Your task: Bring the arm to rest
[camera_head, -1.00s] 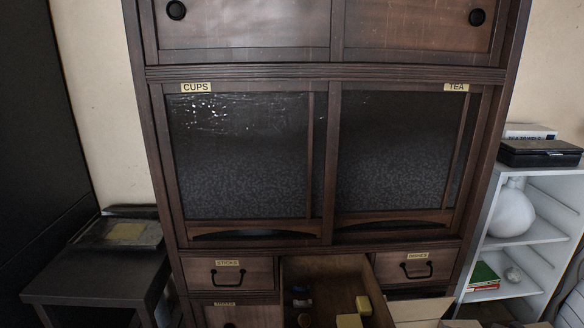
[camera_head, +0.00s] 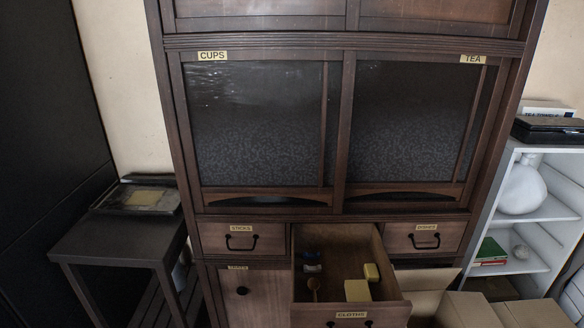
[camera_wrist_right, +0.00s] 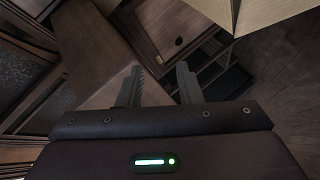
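My right gripper (camera_wrist_right: 160,84) shows in the right wrist view with its two fingers apart and nothing between them. Wooden cabinet fronts and a dark floor show beyond the fingers. Neither arm is in the head view. My left gripper is in neither view.
A dark wooden cabinet (camera_head: 340,208) fills the middle. Its middle drawer (camera_head: 350,311), labelled CLOTHS, is pulled out and holds yellow blocks (camera_head: 357,290) and small items. A dark side table (camera_head: 115,240) stands left. A white shelf (camera_head: 520,240) and cardboard boxes (camera_head: 470,310) are right.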

